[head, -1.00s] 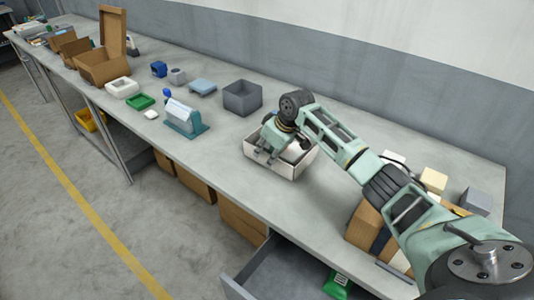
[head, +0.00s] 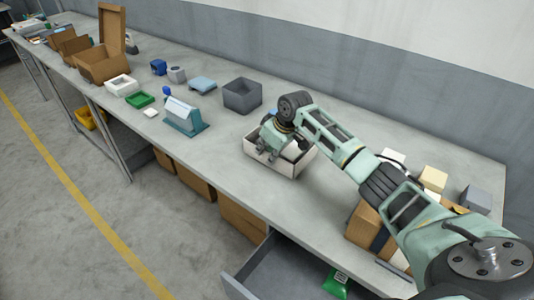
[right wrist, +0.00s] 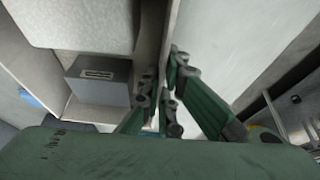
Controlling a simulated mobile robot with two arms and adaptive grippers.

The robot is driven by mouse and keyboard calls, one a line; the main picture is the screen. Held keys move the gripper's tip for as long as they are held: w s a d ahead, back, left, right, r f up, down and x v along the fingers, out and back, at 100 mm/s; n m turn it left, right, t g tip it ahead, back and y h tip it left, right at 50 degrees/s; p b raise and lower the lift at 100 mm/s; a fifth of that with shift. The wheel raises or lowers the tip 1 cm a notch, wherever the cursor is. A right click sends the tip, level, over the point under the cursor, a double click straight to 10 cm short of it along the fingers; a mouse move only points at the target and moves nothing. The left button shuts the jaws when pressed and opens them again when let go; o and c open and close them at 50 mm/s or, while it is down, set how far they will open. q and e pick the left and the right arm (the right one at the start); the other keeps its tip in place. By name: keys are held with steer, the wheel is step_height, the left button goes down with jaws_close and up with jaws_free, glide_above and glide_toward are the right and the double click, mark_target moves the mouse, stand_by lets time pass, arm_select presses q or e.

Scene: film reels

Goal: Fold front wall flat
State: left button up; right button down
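A low, open, off-white box (head: 275,167) stands near the front edge of the workbench, and its front wall is upright. A pale item (head: 293,150) shows inside it. My right gripper (head: 268,153) points down at the left part of the front wall. In the right wrist view, the fingers of my right gripper (right wrist: 160,101) are close together around a thin pale wall edge. I cannot tell whether they press on it. My arm hides part of the box's inside. My left gripper is not in view.
A dark grey open box (head: 242,96) and a teal stand (head: 185,118) are left of the off-white box. Cardboard pieces (head: 364,223) and small blocks lie to the right, under my arm. An open drawer (head: 270,270) juts out below. Bare bench (head: 218,148) lies between.

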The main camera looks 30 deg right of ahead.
mark_target(262, 162)
steer(key=shift+r+p, duration=0.1)
steer(key=shift+p, duration=0.2)
steer(key=h+p, duration=0.1)
steer(key=p, duration=0.1)
steer(key=a+t+h+p, duration=0.1)
steer(key=p, duration=0.1)
steer(key=shift+s+a+r, duration=0.15)
steer(key=shift+s, duration=0.15)
steer(key=shift+a+n+h+p, duration=0.15)
steer(key=shift+n+h+p, duration=0.15)
steer(key=shift+p, duration=0.05)
steer(key=shift+s+a+f+t+h+p, duration=0.15)
steer(key=shift+a+f+t+h+p, duration=0.2)
steer(key=shift+t+h+p, duration=0.2)
steer(key=shift+s+a+f+n+t+h, duration=0.1)
steer(key=shift+a+f+n+t+h, duration=0.15)
steer(key=shift+h, duration=0.35)
steer(key=shift+s+a+f+n+t+h, duration=0.1)
steer(key=shift+a+n+t+h, duration=0.1)
steer(key=shift+h, duration=0.35)
steer(key=shift+d, duration=0.1)
